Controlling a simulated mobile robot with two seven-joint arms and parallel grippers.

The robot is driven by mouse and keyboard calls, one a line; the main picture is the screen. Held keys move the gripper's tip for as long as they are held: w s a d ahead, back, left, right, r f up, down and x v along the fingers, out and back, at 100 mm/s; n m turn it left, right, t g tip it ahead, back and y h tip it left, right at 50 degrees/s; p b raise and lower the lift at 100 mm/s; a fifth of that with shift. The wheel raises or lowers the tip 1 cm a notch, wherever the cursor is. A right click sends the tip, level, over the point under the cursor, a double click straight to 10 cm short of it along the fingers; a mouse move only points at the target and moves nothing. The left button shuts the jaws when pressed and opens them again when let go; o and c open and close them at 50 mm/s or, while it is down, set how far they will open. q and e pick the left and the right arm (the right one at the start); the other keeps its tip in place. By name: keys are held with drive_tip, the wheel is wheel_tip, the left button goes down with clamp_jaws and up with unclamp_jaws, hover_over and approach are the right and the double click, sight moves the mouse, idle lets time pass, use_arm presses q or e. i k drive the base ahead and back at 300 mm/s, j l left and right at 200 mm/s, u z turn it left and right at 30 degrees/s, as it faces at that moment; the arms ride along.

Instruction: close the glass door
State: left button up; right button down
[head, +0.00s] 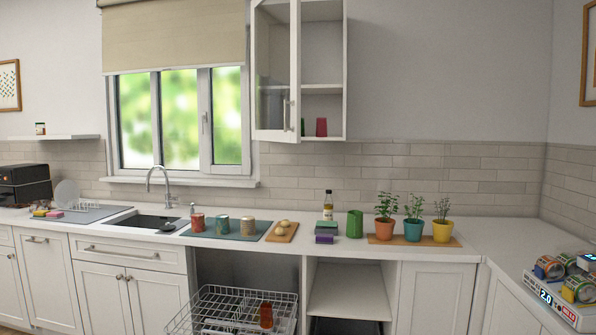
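The glass door (275,62) belongs to the white wall cabinet (345,75) right of the window. It has a white frame, a clear pane and a vertical handle (287,115) low on its right side. The door stands open, swung out from the cabinet, and the right part of the interior shows uncovered. A red cup (321,127) stands on the cabinet floor, with a green item (303,127) beside it, partly hidden by the door frame. Neither of my grippers is in view.
Below, the counter (490,245) holds cans, a bottle (328,205), a green cup (355,224) and three potted plants (414,220). A wire rack (215,310) with a reddish-brown cup (266,315) sits low in front. A scale (560,303) with cans is at right.

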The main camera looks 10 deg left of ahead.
sight(292, 135)
drive_tip(key=i+l+u, duration=0.1)
drive_tip(key=i+u, duration=0.3)
drive_tip(key=i+l+u, duration=0.2)
drive_tip(key=u, duration=0.2)
drive_tip(key=i+l+u, duration=0.35)
drive_tip(key=k+j, duration=0.05)
drive_tip(key=k, duration=0.05)
